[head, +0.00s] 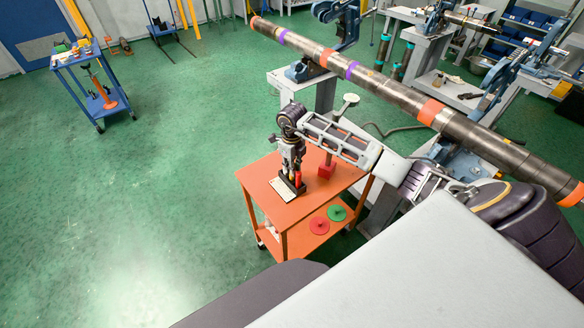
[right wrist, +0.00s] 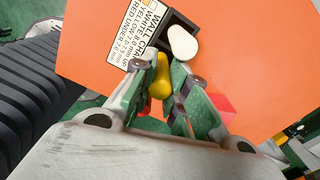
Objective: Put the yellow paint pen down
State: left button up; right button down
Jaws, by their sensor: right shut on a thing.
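The yellow paint pen (right wrist: 160,76) sits between the fingers of my right gripper (right wrist: 165,85), which is shut on it, in the right wrist view. In the head view my right gripper (head: 293,164) points down over the orange cart (head: 262,187). A black pen holder (head: 289,188) stands on the cart top just below the gripper. A white-topped pen (right wrist: 183,43) shows at the holder (right wrist: 170,22) in the right wrist view. A red pen (head: 298,179) shows beside the fingers in the head view. My left gripper is out of view.
A wall chart card (right wrist: 132,32) lies beside the holder, listing white, yellow and red. A red block (head: 326,170) with an upright post stands behind. Red (head: 319,226) and green (head: 337,213) discs lie on the lower shelf. A long pipe (head: 390,88) crosses behind the cart.

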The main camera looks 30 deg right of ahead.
jog(key=shift+f, duration=0.4)
jog(key=shift+f, duration=0.2)
jog(key=c, duration=1.4)
grip_release()
jog(key=shift+r, duration=0.2)
jog(key=shift+r, duration=0.2)
notch_tip(320, 180, up, 12)
jog(key=shift+f+b, duration=0.2)
jog(key=shift+b, duration=0.7)
